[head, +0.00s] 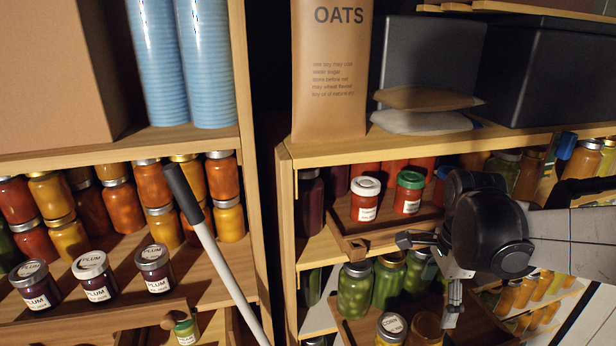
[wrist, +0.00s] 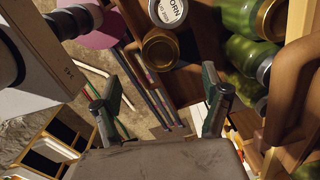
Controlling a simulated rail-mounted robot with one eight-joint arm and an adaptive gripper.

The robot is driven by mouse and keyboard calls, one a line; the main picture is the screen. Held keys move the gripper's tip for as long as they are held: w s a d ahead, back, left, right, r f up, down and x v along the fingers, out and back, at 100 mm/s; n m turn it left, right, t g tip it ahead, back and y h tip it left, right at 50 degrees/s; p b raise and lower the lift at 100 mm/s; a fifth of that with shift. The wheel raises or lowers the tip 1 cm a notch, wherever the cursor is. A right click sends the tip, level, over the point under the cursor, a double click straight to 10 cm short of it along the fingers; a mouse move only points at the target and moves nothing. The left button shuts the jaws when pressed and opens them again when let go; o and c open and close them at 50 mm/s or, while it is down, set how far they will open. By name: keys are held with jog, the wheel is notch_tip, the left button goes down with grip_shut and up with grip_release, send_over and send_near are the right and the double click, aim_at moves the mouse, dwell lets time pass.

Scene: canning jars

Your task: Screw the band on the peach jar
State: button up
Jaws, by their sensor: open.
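No readable label marks the peach jar. An amber jar with a gold-rimmed top (head: 427,328) stands on the lower pull-out shelf beside a jar marked CORN (head: 391,328); both also show in the wrist view, the gold-rimmed top (wrist: 160,48) and the CORN lid (wrist: 168,12). I cannot tell whether it is the peach jar or whether its band is separate. My gripper (head: 428,280) is open, in front of the green jars in the head view. In the wrist view its fingers (wrist: 160,97) are spread and empty, with the gold-rimmed top beyond them, not between the pads.
Several green jars (head: 354,290) stand close by on the lower shelf. Above, a wooden drawer (head: 358,247) holds a white-lidded jar (head: 365,198) and a green-lidded jar (head: 409,192). A pale pole (head: 222,262) crosses in front of the left shelves, where PLUM jars (head: 94,274) stand.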

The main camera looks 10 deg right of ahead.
aim_at(426, 326)
notch_tip(426, 326, down, 9)
jog(key=shift+w+f, duration=0.15)
jog(key=shift+f, duration=0.05)
dwell(0.3)
jog(key=c, duration=1.4)
jog(key=shift+m+b, duration=0.7)
jog(key=shift+m, duration=1.1)
jog(key=o, duration=1.4)
